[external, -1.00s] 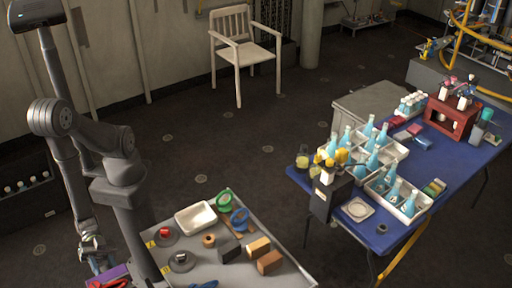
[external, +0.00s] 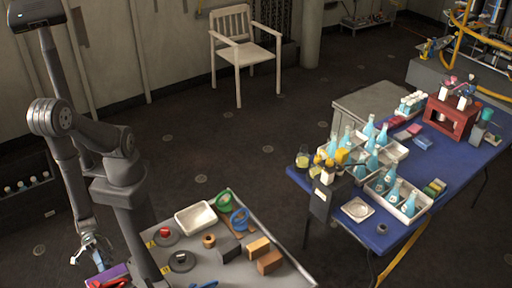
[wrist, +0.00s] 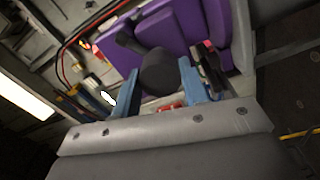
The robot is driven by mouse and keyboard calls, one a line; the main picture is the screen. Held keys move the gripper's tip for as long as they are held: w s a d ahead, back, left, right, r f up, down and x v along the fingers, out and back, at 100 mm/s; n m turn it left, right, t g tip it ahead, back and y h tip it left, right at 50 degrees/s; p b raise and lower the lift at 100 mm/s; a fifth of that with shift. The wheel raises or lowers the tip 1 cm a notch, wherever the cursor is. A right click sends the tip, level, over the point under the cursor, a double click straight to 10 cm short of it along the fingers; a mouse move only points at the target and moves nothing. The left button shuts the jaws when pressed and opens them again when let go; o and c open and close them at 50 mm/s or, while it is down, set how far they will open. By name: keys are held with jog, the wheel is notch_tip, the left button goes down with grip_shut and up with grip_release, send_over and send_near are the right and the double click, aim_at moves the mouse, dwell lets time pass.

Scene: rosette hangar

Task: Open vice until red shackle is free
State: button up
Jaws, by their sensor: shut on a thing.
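The purple vice (external: 112,271) is at the bottom left of the external view, partly cut off and partly behind my arm. It fills the top middle of the wrist view (wrist: 185,25). My gripper (external: 98,254) is beside it; in the wrist view its blue fingers (wrist: 160,84) are shut on a dark grey rounded knob (wrist: 158,70) with an arm, which seems to be the vice's handle. A red piece (external: 108,284), possibly the red shackle, shows at the vice by the picture's bottom edge. I cannot tell how wide the vice jaws stand.
The grey table (external: 225,273) holds a white tray (external: 196,217), green and blue rings, dark discs, and wooden and dark blocks. In the wrist view a red cable (wrist: 72,47) runs left of the vice. A blue table (external: 430,185) with bottles stands at right, across open floor.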

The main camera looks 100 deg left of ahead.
jog(key=shift+s+a+n, duration=0.1)
jog(key=shift+n, duration=7.3)
jog(key=shift+n, duration=1.7)
jog(key=o, duration=1)
jog(key=shift+o, duration=0.2)
